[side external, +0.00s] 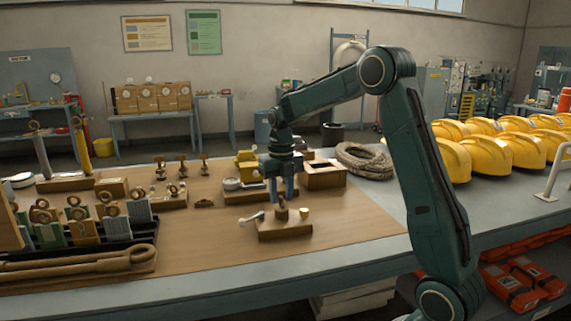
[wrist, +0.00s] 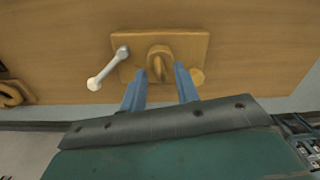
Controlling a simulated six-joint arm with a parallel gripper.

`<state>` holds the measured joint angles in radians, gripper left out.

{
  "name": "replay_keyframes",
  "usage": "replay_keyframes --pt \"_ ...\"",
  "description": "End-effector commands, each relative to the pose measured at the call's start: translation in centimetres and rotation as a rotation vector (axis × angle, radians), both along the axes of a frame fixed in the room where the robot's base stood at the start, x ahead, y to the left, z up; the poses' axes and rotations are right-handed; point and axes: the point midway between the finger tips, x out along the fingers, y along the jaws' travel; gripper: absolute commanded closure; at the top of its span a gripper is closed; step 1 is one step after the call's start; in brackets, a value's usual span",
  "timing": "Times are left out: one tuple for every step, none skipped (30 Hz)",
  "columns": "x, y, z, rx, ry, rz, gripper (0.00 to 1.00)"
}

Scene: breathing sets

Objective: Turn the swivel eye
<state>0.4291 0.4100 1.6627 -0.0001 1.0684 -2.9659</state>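The swivel eye, a brown ring-shaped piece (wrist: 160,60), stands on a wooden block (wrist: 195,42). In the side external view the swivel eye (side external: 282,213) rises from the middle of the block (side external: 285,233) on the bench. My gripper (wrist: 160,70) is open, with its two blue fingers apart and the lower part of the eye showing between their tips. In the side view my gripper (side external: 281,198) points down at the eye from just above. I cannot tell whether the fingers reach down beside it or touch it.
A pale lever (wrist: 108,70) sticks out at the block's left, and a round brass knob (wrist: 197,77) sits at its right. The board in front is clear.

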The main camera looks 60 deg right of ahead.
Motion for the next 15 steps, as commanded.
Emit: replay_keyframes --pt "0.0 0.0 0.6 -0.001 -0.002 0.0 0.69" --pt "0.0 0.0 1.0 -0.002 -0.002 0.0 0.69" --pt "0.0 0.0 1.6 -0.001 -0.004 0.0 0.69" --pt "0.0 0.0 2.0 -0.001 -0.004 0.0 0.69" --pt "0.0 0.0 2.4 -0.002 -0.005 0.0 0.69" --pt "0.0 0.0 3.1 -0.001 -0.004 0.0 0.69" --pt "0.1 0.0 3.6 -0.002 -0.005 0.0 0.69" --pt "0.0 0.0 4.1 -0.001 -0.004 0.0 0.69" --pt "0.0 0.0 4.8 -0.002 -0.005 0.0 0.69" --pt "0.0 0.0 5.3 -0.002 -0.005 0.0 0.69" --pt "0.1 0.0 5.9 -0.003 -0.006 0.0 0.69" --pt "0.0 0.0 6.6 -0.002 -0.005 0.0 0.69" --pt "0.0 0.0 7.1 -0.002 -0.005 0.0 0.69" --pt "0.0 0.0 7.6 -0.002 -0.005 0.001 0.69" --pt "0.0 0.0 8.2 -0.001 -0.004 0.001 0.69"
